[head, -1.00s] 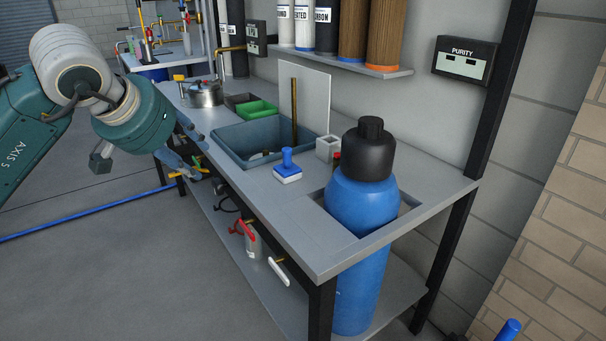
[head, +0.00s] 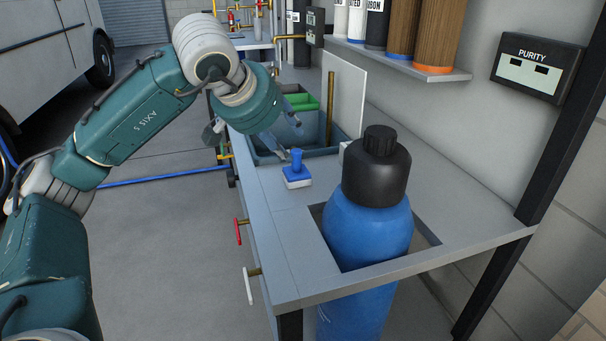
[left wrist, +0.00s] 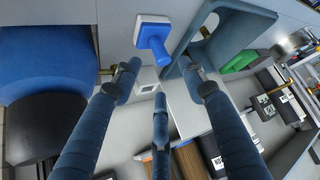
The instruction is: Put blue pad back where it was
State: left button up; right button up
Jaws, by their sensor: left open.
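The blue pad (head: 296,172) has a blue upright knob and blue top on a white base. It stands upright on the grey bench, between the blue-grey tub and the gas cylinder. It also shows at the top of the left wrist view (left wrist: 152,36). My left gripper (head: 289,139) is over the tub's near side, just behind the pad in the head view. In the left wrist view its fingers (left wrist: 160,72) are spread and empty, and the pad is apart from them. My right gripper is not in view.
A blue cylinder with a black cap (head: 376,170) stands in a bench cutout. The blue-grey tub (head: 262,152) holds an upright rod and a pale panel stands behind. A green bin (head: 304,101) is farther back. A small white block (left wrist: 150,88) stands nearby. The front bench top is clear.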

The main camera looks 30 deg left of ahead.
aim_at(294, 152)
pick_arm(q)
jog(key=x, duration=0.4)
jog(key=b+x, duration=0.1)
jog(key=x, duration=0.2)
jog(key=shift+w+a+f+b, duration=0.25)
jog(key=shift+w+b, duration=0.05)
jog(key=shift+r, duration=0.1)
jog(key=shift+c, duration=0.8)
grip_shut()
